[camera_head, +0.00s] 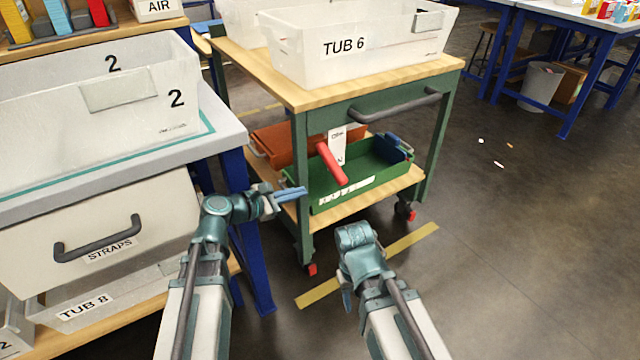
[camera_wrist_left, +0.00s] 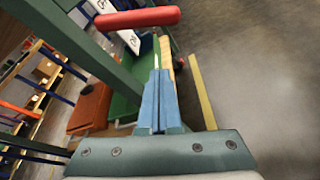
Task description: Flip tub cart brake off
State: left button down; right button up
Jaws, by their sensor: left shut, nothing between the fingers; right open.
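The tub cart (camera_head: 299,150) has a green frame and a wooden top. Its brake lever, a red handle (camera_head: 331,163), slants down to the right beside a white label plate (camera_head: 337,146) on the near side. The handle also shows at the top of the left wrist view (camera_wrist_left: 138,17), with the cart's green frame (camera_wrist_left: 75,45). My left gripper (camera_head: 304,191) is shut and empty, below and left of the handle, apart from it. Its blue fingers are together in the left wrist view (camera_wrist_left: 157,75). My right gripper (camera_head: 346,293) is low in front of the cart, partly hidden by its own wrist, and open.
TUB 6 (camera_head: 345,60) stands on the cart top. A green bin (camera_head: 370,180) and an orange bin (camera_head: 272,143) sit on its lower shelf. A dark push bar (camera_head: 395,106) crosses the near side. A workbench (camera_head: 225,130) stands close at left.

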aim_at(331, 163)
pick_arm(q)
jog(key=b+x, duration=0.3)
jog(key=x, duration=0.7)
jog(key=shift+s+d+r+p, duration=0.1)
jog(key=shift+s+r+p, duration=0.15)
jog(key=shift+r+p, duration=0.4)
jog(key=shift+s+d+r+p, duration=0.15)
jog(key=shift+s+r+p, duration=0.1)
jog(key=shift+r+p, duration=0.35)
jog(key=shift+s+d+r+p, duration=0.1)
jog(key=shift+s+r+p, duration=0.2)
jog(key=shift+r+p, duration=0.35)
